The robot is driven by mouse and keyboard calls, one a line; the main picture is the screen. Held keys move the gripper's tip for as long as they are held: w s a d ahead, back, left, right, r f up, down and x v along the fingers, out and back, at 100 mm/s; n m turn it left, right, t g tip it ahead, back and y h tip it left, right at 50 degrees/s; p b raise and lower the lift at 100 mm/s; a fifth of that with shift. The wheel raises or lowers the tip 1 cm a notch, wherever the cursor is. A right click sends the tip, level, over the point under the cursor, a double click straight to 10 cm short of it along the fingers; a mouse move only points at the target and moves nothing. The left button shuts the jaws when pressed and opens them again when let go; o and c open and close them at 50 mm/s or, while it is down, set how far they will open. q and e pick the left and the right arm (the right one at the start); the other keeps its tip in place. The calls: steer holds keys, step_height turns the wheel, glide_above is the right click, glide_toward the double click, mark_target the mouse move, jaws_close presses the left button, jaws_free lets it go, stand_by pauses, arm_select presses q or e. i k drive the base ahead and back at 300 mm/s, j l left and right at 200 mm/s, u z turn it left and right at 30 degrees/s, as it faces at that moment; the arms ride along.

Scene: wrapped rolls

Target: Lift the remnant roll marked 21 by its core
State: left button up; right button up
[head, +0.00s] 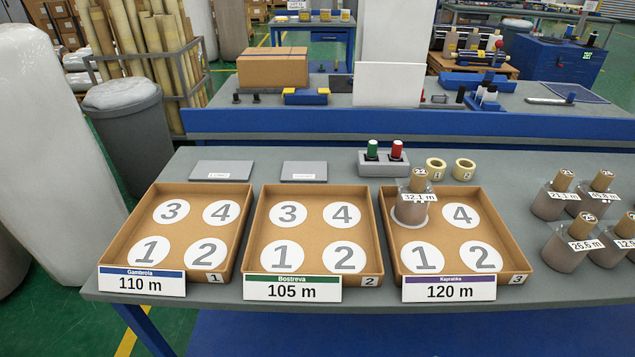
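Several grey remnant rolls with tan cores stand upright at the right of the table. Their labels include 21.1 m (563,195), one like 45.8 m (604,196) and 26.6 m (585,245). A roll at the right edge (624,239) is cut off by the frame. Another roll, labelled 32.1 m (412,208), stands on the back-left spot of tray 3 (517,258). The small numbers on the core tops are too small to read surely, so I cannot tell which roll is marked 21. Neither of my grippers is in view.
Tray 1 (117,247), 110 m, and tray 2 (376,266), 105 m, are empty. Behind tray 3 are a block with green and red knobs (385,162) and two tan rings (464,169). Bare table lies between tray 3 and the right-hand rolls.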

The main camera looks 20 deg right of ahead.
mark_target(554, 196)
steer(key=z, duration=1.9)
steer(key=i+l, duration=0.15)
steer(key=l, duration=0.2)
steer(key=i+l, duration=0.15)
steer(key=l, duration=0.15)
steer(key=i+l+u, duration=0.1)
steer(key=l, duration=0.25)
steer(key=i+l, duration=0.15)
steer(key=l, duration=0.2)
